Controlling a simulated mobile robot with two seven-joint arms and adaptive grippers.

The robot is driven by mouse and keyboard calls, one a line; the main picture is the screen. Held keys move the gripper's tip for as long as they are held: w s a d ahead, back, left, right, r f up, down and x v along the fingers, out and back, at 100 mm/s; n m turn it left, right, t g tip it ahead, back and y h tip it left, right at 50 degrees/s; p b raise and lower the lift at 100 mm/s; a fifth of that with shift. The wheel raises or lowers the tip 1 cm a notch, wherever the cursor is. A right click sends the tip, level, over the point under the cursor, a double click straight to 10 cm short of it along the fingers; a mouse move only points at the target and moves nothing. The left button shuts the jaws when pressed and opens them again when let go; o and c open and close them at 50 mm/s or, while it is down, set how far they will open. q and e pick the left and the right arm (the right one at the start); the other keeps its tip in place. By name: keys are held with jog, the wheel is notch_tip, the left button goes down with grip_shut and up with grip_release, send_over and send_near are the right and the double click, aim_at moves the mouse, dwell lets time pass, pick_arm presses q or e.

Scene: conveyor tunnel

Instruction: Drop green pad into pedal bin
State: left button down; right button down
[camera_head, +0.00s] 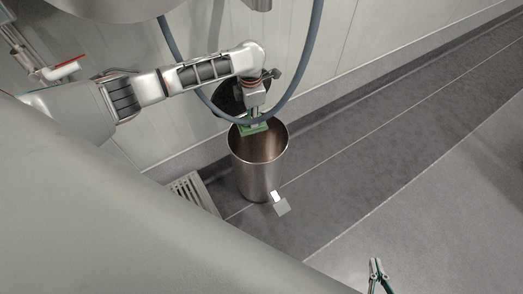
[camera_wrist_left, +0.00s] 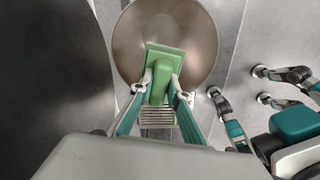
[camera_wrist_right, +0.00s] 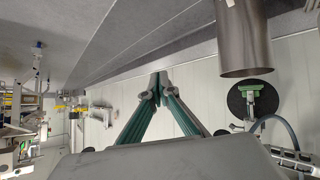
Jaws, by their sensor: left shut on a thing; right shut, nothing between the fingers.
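The green pad (camera_head: 260,128) is held over the open mouth of the steel pedal bin (camera_head: 258,178). My left gripper (camera_head: 253,120) is shut on the pad, pointing down from above. In the left wrist view the pad (camera_wrist_left: 165,58) sits between the fingertips (camera_wrist_left: 159,86), with the round bin mouth (camera_wrist_left: 195,28) behind it. The bin stands upright, its dark lid (camera_head: 228,97) raised at the back. My right gripper (camera_head: 376,265) is shut and empty, low on the right, far from the bin; its fingertips (camera_wrist_right: 158,88) meet in the right wrist view.
The bin's pedal (camera_head: 282,207) sticks out at its foot. A floor grate (camera_head: 194,190) lies left of the bin. A blue-grey hose (camera_head: 308,50) loops around my left wrist. A pale wall (camera_head: 345,40) stands behind. The grey floor to the right is clear.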

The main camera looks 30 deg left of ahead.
pick_arm(q)
jog(key=shift+f+b, duration=0.3)
jog(key=shift+f, duration=0.6)
jog(key=c, duration=1.8)
grip_release()
jog(key=shift+c, duration=0.2)
notch_tip(320, 180, up, 7)
jog(key=shift+r, duration=0.2)
pick_arm(e)
jog(key=shift+w+a+r, duration=0.1)
jog(key=shift+w+a, duration=0.05)
jog(key=shift+w, duration=0.05)
pick_arm(q)
jog(key=shift+d, duration=0.1)
